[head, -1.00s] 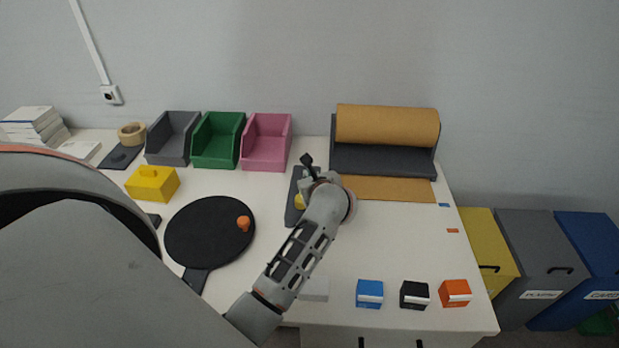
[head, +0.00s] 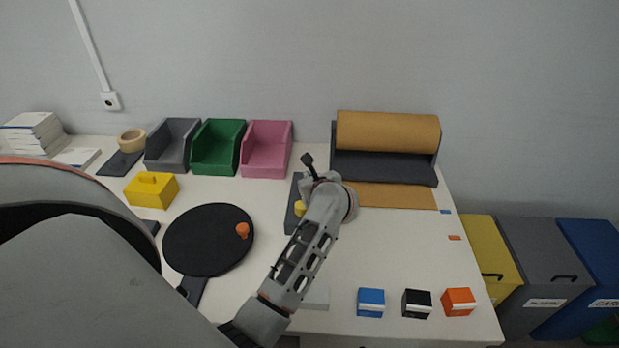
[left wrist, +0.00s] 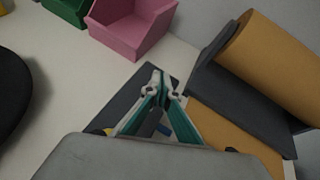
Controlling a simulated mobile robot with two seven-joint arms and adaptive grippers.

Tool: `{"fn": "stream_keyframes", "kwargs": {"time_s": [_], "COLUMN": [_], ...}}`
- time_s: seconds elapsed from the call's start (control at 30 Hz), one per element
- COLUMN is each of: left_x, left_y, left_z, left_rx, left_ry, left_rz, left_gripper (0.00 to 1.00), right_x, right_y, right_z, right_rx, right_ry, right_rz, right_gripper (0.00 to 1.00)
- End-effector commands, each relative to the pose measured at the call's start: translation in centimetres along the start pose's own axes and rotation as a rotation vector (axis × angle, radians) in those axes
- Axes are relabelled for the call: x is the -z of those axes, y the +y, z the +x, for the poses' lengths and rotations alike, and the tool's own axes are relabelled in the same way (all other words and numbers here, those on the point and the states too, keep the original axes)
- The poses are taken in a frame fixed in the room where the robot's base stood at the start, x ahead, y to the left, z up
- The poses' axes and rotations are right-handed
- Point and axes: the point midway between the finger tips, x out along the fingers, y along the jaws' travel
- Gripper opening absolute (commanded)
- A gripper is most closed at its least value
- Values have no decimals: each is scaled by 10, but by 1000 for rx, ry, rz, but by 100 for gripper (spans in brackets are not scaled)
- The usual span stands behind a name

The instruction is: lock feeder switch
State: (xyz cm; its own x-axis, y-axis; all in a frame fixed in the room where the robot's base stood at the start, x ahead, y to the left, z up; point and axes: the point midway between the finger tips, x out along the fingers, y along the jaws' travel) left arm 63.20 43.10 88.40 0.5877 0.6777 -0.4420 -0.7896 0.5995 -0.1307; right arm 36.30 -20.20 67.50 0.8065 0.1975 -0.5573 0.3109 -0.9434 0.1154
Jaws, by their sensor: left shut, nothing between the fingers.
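A dark grey flat panel (head: 294,213) lies on the table in front of the pink bin, with a round yellow part (head: 299,208) on it. It appears to be the feeder switch's base. The panel also shows in the left wrist view (left wrist: 118,101), with bits of yellow and blue near my fingers. My left gripper (left wrist: 158,76) is shut and empty, its green-and-white fingers converging over the panel. I cannot tell whether the tips touch it. In the head view my left wrist hides much of the panel and the fingers. My right gripper is not in view.
A brown paper roll (head: 388,132) on a dark stand is right of the panel. Grey, green and pink (head: 266,160) bins stand behind. A black round board (head: 205,240) lies left. Blue, black and orange (head: 459,302) boxes line the front edge. The right-middle tabletop is clear.

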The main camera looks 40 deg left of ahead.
Motion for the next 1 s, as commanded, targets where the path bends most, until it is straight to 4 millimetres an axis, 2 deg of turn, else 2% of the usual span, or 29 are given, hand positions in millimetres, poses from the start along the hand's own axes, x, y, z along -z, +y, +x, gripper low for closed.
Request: {"fn": "stream_keyframes", "kwargs": {"time_s": [0.37,0.77,1.0], "left_x": [-14,-15,-36], "left_y": [-2,-3,-21], "left_z": [-7,-8,-26], "left_rx": [0,0,2], "left_ry": [0,0,1], "left_rz": [0,0,-2], "left_gripper": [0,0,0], "right_x": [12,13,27], "right_y": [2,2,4], "right_z": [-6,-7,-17], "right_rx": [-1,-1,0], "right_ry": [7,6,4], "right_rz": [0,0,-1], "right_gripper": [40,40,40]}}
